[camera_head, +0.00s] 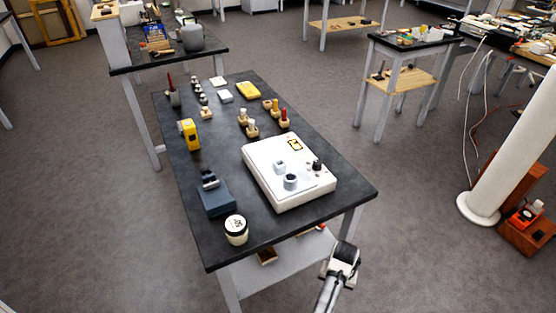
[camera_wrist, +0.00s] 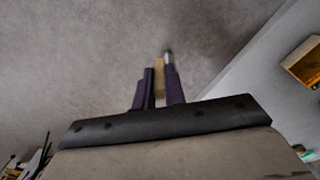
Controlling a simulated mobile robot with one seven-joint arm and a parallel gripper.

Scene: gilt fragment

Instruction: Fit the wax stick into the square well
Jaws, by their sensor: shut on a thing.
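My gripper (camera_wrist: 160,78) is shut on a slim tan stick (camera_wrist: 159,74), which looks like the wax stick, in the wrist view. The stick stands between the two dark purple fingers, with bare floor behind it. In the head view my arm's end shows beyond the table's front right edge, low in the picture; the stick cannot be made out there. A small pale square piece (camera_head: 279,166), likely the square well, stands on the white box (camera_head: 262,184) on the table. The opening in its top is too small to judge. My gripper is well apart from it.
Beside the square piece are a round grey cup (camera_head: 291,182) and a dark knob (camera_head: 317,166). A blue-grey block (camera_head: 215,199), a lidded jar (camera_head: 236,230) and a yellow tape measure (camera_head: 189,134) stand left on the black table (camera_head: 182,193). Several small handled tools stand behind the box.

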